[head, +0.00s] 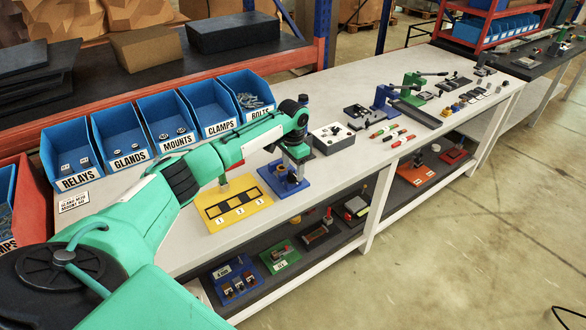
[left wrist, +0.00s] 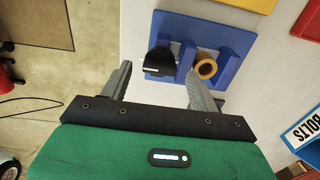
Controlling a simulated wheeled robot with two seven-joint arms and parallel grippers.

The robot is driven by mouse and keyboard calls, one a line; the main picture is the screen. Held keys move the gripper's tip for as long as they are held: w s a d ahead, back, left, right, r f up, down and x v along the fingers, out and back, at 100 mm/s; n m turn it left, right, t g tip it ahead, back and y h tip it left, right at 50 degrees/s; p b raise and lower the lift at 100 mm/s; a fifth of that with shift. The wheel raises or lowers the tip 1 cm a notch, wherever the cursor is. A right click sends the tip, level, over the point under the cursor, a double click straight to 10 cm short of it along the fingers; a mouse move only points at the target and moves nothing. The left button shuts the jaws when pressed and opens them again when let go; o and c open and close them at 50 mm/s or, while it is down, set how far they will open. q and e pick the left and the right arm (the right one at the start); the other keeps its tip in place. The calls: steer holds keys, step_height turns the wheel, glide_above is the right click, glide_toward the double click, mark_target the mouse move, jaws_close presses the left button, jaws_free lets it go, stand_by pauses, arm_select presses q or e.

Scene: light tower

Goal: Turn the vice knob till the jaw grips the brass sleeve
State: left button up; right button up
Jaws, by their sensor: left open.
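The blue vice (head: 292,186) stands on the bench near its front edge. In the left wrist view its blue base (left wrist: 222,38) carries a black knob (left wrist: 158,60) with a white mark and an upright brass sleeve (left wrist: 206,69). The sleeve stands beside blue jaw parts; I cannot tell whether the jaw touches it. My left gripper (left wrist: 160,76) is open, its fingers apart on either side of the knob, without visible contact. In the head view the gripper (head: 297,168) is above the vice and partly hides it. My right gripper is not in view.
A yellow tray (head: 240,217) with numbered slots lies left of the vice. A grey block with holes (head: 333,138) stands behind it to the right. Blue labelled bins (head: 119,131) line the bench's back. Red and green markers (head: 384,131) lie farther right.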

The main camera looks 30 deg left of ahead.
arm_select(q)
steer(key=shift+f, duration=0.85)
steer(key=c, duration=1)
steer(key=shift+r, duration=0.1)
